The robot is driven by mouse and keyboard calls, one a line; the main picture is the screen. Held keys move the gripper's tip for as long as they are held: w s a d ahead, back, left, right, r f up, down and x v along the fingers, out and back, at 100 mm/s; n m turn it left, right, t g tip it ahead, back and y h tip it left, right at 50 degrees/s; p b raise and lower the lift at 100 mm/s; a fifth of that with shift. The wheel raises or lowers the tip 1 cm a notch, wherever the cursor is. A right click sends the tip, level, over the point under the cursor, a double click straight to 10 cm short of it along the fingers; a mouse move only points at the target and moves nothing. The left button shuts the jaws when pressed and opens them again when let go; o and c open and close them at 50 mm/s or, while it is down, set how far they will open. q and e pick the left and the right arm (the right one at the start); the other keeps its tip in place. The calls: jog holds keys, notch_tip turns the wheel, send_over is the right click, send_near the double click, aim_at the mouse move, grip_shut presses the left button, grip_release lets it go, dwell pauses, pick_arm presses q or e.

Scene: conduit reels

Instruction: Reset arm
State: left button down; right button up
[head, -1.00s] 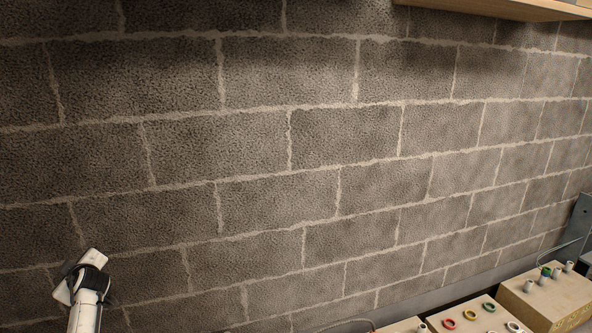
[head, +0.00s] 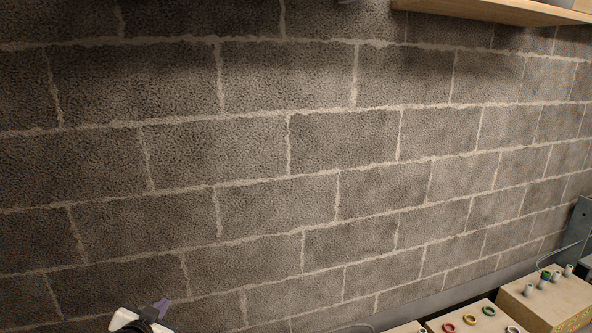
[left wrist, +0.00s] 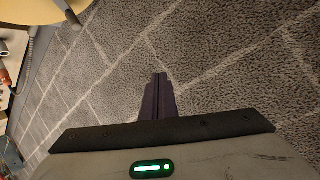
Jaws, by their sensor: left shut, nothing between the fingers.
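My left gripper (head: 161,306) shows at the bottom left of the head view, with only its white-and-black wrist part and a dark purple finger tip in the picture. In the left wrist view its two dark fingers (left wrist: 158,96) lie together, shut, with nothing between them. The block wall fills the view beyond them. My right gripper is in neither view.
A grey block wall (head: 340,150) stands ahead. A wooden shelf (head: 480,10) juts out at the top right. Boxes (head: 552,299) with coloured rings and grey cylinders on top stand at the lower right. A pale yellow rounded thing (left wrist: 38,14) is at the wrist view's top left.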

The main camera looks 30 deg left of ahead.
pick_arm(q)
jog(key=s+d+f+m+g+h, duration=0.1)
jog(key=s+d+f+m+h, duration=0.2)
jog(key=s+d+f, duration=0.5)
jog(key=s+d+f+m+g+h, duration=0.1)
jog(key=s+d+f+m+h, duration=0.2)
jog(key=d, duration=1)
jog(key=s+d+f+m+g+h, duration=0.1)
jog(key=s+d+f+m+h, duration=0.2)
jog(key=s+d, duration=0.55)
jog(key=w+d+n, duration=0.1)
jog(key=d+n, duration=0.1)
jog(key=d, duration=0.5)
jog(key=w+d+n+h, duration=0.1)
jog(key=d+n, duration=0.2)
jog(key=d, duration=0.3)
jog(key=shift+w+d+f+n+t, duration=0.25)
jog(key=shift+w+d+n+t, duration=0.05)
jog(key=shift+d+t, duration=0.1)
